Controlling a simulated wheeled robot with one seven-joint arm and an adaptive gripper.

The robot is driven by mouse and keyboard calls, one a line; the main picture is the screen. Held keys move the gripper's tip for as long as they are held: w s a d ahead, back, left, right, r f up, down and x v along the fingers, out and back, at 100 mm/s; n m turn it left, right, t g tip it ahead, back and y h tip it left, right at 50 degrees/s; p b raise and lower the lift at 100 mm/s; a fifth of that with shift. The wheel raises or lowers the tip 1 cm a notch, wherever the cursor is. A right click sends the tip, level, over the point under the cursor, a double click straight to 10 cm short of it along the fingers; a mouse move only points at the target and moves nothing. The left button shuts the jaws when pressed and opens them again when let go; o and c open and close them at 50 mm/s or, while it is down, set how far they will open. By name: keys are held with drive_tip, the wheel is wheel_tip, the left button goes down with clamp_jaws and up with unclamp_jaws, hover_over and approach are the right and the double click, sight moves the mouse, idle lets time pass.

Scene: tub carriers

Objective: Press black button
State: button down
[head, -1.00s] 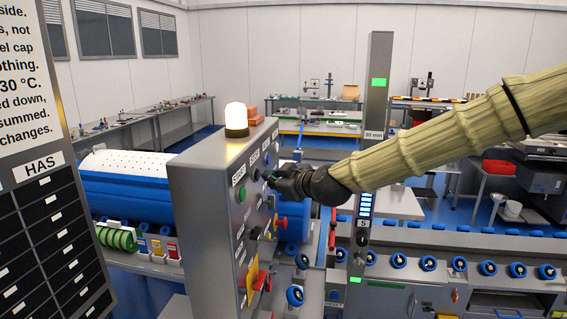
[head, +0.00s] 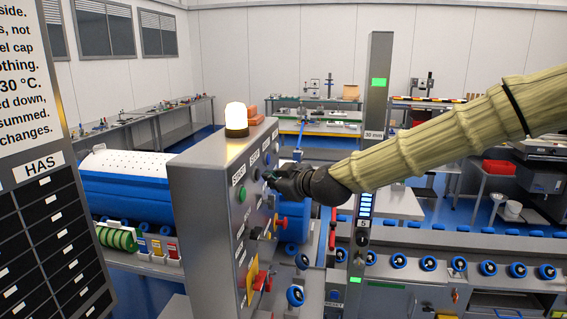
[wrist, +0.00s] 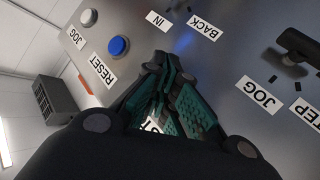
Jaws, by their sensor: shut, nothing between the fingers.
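The grey control panel (head: 207,235) stands left of centre in the head view, its labelled face turned to the right. My gripper (head: 271,181) is at the upper part of that face, fingers shut and empty. In the wrist view my gripper (wrist: 163,68) has its fingertips close to the panel (wrist: 222,65), below the IN and BACK labels; I cannot tell whether they touch it. I cannot make out a black button for certain; the fingers hide the panel directly behind them. A blue button (wrist: 118,46) by the RESET label and a white button (wrist: 88,17) are left of the fingertips.
A green button (head: 241,194) is on the panel's near side. A black lever-like control (wrist: 296,47) stands out at right in the wrist view. A lit lamp (head: 236,119) tops the panel. A grey post (head: 376,110) stands to the right, near my arm.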

drive_tip(key=shift+a, duration=0.1)
idle(0.3)
drive_tip(key=shift+w+a, duration=0.1)
drive_tip(key=shift+a, duration=0.3)
idle(0.4)
drive_tip(key=shift+d, duration=0.1)
drive_tip(key=shift+d+b, duration=0.35)
drive_tip(key=s+d+b, duration=0.1)
drive_tip(key=d, duration=0.5)
drive_tip(key=shift+s, duration=0.2)
idle(0.5)
idle(0.5)
